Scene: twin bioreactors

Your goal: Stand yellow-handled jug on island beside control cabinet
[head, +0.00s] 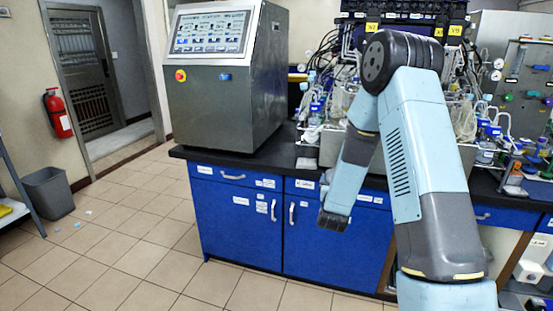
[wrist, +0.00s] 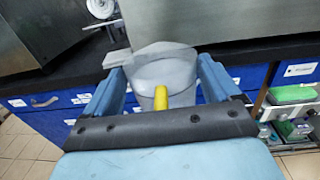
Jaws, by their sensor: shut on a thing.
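The yellow-handled jug shows in the wrist view as a pale translucent vessel (wrist: 165,72) with a yellow handle (wrist: 161,98). My gripper (wrist: 161,84) is shut on it, with one blue finger on each side. The jug appears upright, over the island's dark top (wrist: 62,72); its base is hidden, so I cannot tell whether it touches. In the head view the control cabinet (head: 222,95), a grey metal box with a screen, stands on the left end of the island (head: 240,161). My arm reaches toward the island's front there; I cannot make out the jug or gripper fingers in that view.
Bioreactor vessels and tubing (head: 465,115) crowd the island right of the cabinet. A small strip of dark top lies between cabinet and equipment. A grey bin (head: 48,192) and red extinguisher (head: 57,113) are at the left. Tiled floor (head: 150,235) before the island is mostly clear.

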